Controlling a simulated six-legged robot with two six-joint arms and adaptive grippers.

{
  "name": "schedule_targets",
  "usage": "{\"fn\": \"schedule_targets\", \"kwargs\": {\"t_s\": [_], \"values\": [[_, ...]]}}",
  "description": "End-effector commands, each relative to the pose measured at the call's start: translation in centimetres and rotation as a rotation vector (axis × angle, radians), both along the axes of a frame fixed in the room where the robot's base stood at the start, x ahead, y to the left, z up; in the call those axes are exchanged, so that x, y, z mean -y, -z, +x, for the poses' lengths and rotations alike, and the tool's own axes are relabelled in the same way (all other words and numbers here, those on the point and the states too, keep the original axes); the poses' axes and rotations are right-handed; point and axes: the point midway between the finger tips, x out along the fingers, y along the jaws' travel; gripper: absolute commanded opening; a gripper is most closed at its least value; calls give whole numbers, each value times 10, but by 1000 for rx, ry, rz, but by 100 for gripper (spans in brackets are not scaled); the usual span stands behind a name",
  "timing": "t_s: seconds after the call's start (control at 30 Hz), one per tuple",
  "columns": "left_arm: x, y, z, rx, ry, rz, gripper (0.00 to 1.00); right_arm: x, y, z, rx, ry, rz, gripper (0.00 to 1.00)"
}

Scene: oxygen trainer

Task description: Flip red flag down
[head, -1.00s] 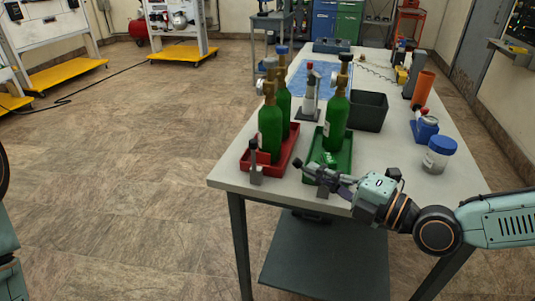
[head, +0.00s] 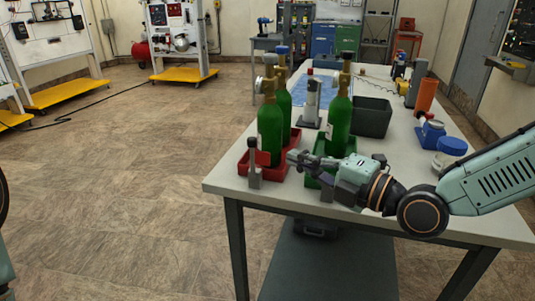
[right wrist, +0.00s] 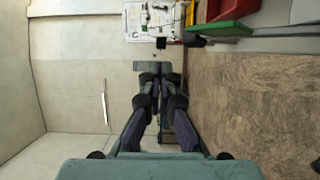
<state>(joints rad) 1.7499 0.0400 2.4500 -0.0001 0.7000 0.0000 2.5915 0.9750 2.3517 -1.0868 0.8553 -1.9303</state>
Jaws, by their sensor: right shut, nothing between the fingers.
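A small grey upright post (head: 254,165) stands at the near left corner of the table, in front of the red tray (head: 284,172). A small red patch shows beside the post; I cannot tell whether it is the flag or part of the tray. My right gripper (head: 292,157) is shut and empty, a little right of the post and apart from it, in front of the green bottles. In the right wrist view its fingers (right wrist: 153,68) are together. A small dark piece (right wrist: 160,43) shows just beyond the fingertips. My left gripper is out of view.
One green bottle (head: 270,135) stands in the red tray and another (head: 339,122) in the green tray (head: 312,179). A black bin (head: 371,118) and a blue-lidded jar (head: 449,155) stand farther right.

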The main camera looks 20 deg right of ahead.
Motion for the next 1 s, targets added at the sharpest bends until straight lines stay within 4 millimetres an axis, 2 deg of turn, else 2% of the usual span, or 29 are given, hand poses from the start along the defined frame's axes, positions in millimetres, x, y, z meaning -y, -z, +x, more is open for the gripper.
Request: {"fn": "schedule_targets", "kwargs": {"t_s": [0.3, 1.0], "values": [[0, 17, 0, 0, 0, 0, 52, -11, 2, 14, 5, -3, -5, 0], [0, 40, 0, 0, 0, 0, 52, -38, 1, 56, 4, -3, -4, 0]]}}
